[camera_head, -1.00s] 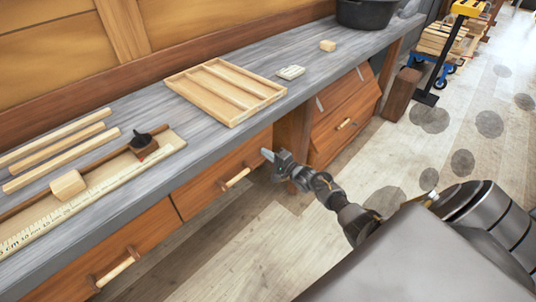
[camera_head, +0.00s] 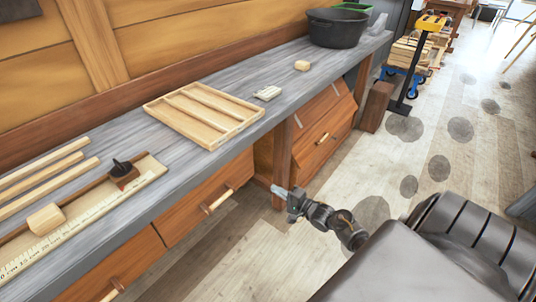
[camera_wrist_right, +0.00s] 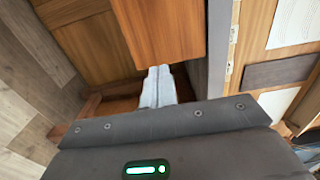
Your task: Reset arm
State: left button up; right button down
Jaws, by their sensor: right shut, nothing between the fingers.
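My right gripper (camera_head: 280,191) is shut and empty. It hangs in the open air in front of the bench, below the worktop's front edge, near the post between the drawer fronts. In the right wrist view its two pale fingers (camera_wrist_right: 158,85) lie together, pointing toward the wooden cabinet front. My left gripper and arm do not show in either view.
A grey worktop (camera_head: 235,85) holds a wooden divided tray (camera_head: 235,113), several wood strips, a wooden block (camera_head: 46,219), a small block (camera_head: 302,65) and a black tub (camera_head: 338,28). Drawers with handles (camera_head: 217,200) project below.

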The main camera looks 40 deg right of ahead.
jog(key=s+f+n+g+h, duration=0.2)
jog(key=s+f+n+g, duration=0.3)
jog(key=f, duration=0.7)
jog(key=s+f+n+g+h, duration=0.25)
jog(key=s+f+n, duration=0.4)
jog(key=f, duration=0.55)
jog(key=s+a+f+n+g, duration=0.2)
jog(key=s+a+f, duration=0.3)
jog(key=s, duration=0.6)
jog(key=s+a+f+n+g, duration=0.2)
jog(key=s+a+f+g, duration=0.2)
jog(key=s, duration=0.8)
jog(key=s+a+f+n+g, duration=0.2)
jog(key=s+a+f, duration=0.5)
jog(key=s, duration=0.4)
jog(key=shift+s+g, duration=0.2)
jog(key=shift+g, duration=0.35)
jog(key=shift+y, duration=0.25)
